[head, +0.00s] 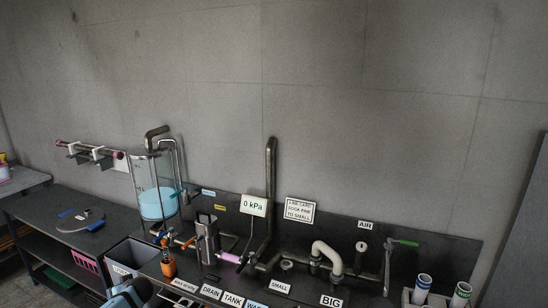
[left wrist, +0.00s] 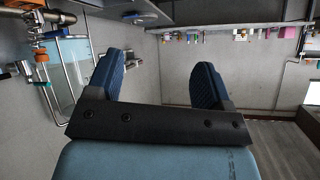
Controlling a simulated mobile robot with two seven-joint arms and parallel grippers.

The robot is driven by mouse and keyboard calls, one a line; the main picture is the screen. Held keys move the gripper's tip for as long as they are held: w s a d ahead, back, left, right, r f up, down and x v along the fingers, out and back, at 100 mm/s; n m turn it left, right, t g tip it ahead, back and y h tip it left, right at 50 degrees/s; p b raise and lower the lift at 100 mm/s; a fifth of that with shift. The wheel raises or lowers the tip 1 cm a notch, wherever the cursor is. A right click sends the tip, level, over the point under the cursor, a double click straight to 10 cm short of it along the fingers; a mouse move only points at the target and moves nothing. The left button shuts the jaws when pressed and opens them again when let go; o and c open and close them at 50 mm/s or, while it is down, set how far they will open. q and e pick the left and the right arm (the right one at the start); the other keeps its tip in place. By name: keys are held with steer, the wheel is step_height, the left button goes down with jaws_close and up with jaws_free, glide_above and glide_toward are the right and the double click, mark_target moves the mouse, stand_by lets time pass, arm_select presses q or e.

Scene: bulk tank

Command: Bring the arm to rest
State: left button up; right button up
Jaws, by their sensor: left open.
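My left gripper (left wrist: 157,60) shows in the left wrist view with its two blue ridged fingers spread apart and nothing between them. In the head view, a blue-grey part of my left arm (head: 128,295) enters at the bottom left edge, in front of the bench; the fingers cannot be made out there. The clear tank (head: 158,203) with light-blue liquid stands behind it on the bench. The tank also shows at the left of the left wrist view (left wrist: 68,68), apart from the fingers. My right gripper is in neither view.
The dark bench carries pipes, valves, an orange-and-black object (head: 168,264) and a 0 kPa display (head: 254,206). A grey bin (head: 128,257) stands left of the pipework. A side table (head: 60,210) holds a round grey item. Two white tubes (head: 421,288) stand at right.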

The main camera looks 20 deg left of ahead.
arm_select(q)
steer(key=s+d+f+m+t+h, duration=0.35)
steer(key=s+d+m, duration=0.25)
steer(key=d, duration=0.4)
steer(key=s+d+f+m+t+h, duration=0.25)
steer(key=s+d+f+m, duration=0.25)
steer(key=d+m, duration=0.3)
steer(key=s+d+r+m+t+h, duration=0.1)
steer(key=s+d+r+m+h, duration=0.2)
steer(key=s+d, duration=0.5)
steer(key=s+d+m+h, duration=0.3)
steer(key=s+d+h, duration=0.25)
steer(key=d, duration=0.55)
steer(key=d+n+t, duration=0.1)
steer(key=d+n, duration=0.4)
steer(key=d, duration=0.8)
steer(key=shift+w+d+r+y, duration=0.15)
steer(key=shift+w+r+y, duration=0.2)
steer(key=shift+w, duration=0.1)
